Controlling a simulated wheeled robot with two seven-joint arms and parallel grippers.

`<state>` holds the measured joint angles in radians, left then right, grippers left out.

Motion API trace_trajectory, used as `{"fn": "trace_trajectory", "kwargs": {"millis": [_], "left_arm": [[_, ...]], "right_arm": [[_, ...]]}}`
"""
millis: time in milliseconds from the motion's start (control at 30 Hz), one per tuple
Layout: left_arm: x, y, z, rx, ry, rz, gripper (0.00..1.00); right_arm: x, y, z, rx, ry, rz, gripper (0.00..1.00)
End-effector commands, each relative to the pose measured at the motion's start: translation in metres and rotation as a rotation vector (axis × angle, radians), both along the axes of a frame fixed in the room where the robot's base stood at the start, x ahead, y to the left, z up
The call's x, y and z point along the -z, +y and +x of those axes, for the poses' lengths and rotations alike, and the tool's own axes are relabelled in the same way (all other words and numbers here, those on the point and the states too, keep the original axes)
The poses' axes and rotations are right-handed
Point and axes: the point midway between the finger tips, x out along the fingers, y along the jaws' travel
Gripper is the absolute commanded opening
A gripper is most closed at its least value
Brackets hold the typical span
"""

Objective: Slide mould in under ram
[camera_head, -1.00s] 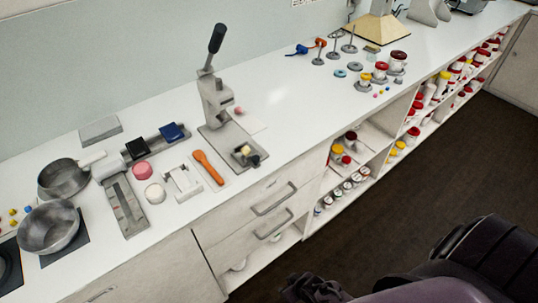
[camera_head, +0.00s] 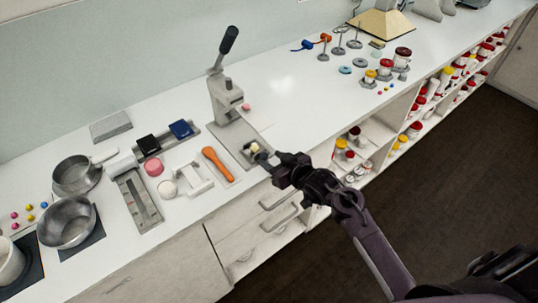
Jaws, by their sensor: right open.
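The hand press (camera_head: 224,102) stands on the counter, with its dark-handled lever raised and a grey base plate (camera_head: 229,139) reaching toward the front edge. A small mould (camera_head: 253,147) with a cream-coloured top sits near the front end of that plate, apart from the ram column. My right gripper (camera_head: 264,157) is open at the front end of the plate, right beside the mould. It hides part of the mould, and I cannot tell whether the fingers touch it. My left gripper is not in view.
An orange spatula (camera_head: 216,163) and a white stand (camera_head: 193,181) lie left of the press. Metal pans (camera_head: 68,222), a pink disc (camera_head: 153,166) and dark pads are further left. Weights and red-lidded jars (camera_head: 402,55) stand at the back right.

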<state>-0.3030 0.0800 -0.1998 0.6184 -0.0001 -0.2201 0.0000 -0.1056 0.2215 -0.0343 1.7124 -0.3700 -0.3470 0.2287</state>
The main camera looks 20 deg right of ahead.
Motion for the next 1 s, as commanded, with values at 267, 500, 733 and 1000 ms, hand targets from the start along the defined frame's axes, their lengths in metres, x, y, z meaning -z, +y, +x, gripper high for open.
{"fn": "trace_trajectory", "kwargs": {"millis": [267, 500, 733, 1000], "left_arm": [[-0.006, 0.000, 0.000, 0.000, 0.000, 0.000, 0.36], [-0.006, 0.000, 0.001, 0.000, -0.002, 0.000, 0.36], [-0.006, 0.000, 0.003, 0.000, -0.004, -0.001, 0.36], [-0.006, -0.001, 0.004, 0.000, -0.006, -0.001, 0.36]], "right_arm": [[0.010, 0.009, 0.025, 0.000, -0.001, 0.000, 0.43], [0.012, 0.010, 0.027, 0.000, 0.000, -0.001, 0.43], [0.012, 0.010, 0.027, 0.000, 0.000, -0.001, 0.23], [0.012, 0.010, 0.027, 0.000, 0.000, 0.000, 0.00]]}}
